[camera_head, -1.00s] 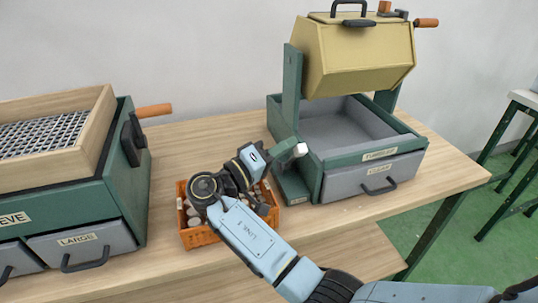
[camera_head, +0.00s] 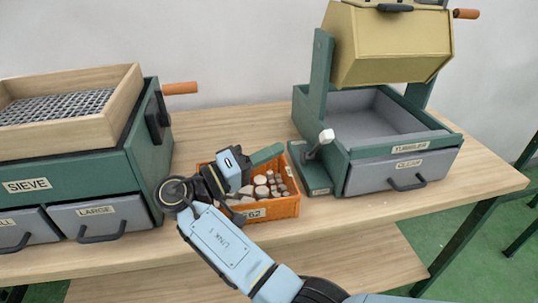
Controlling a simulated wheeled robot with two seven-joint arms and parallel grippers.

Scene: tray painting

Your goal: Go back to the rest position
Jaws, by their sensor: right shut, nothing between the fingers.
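My right gripper (camera_head: 268,153) reaches in on the arm from the lower right. Its narrow greenish fingers are shut and empty, just above the far side of the orange crate, left of the tumbler's lever (camera_head: 319,143). The lever has a pale knob, and the fingers show apart from it. The tumbler (camera_head: 390,45) has a yellow drum in a green frame over a grey tray. My left gripper is not in view.
The orange crate (camera_head: 272,210) holds several round stones and is partly hidden by my arm. The green sieve box (camera_head: 75,165) with drawers stands left. The wooden table (camera_head: 240,122) is bare behind the crate; a lower shelf (camera_head: 370,260) shows below.

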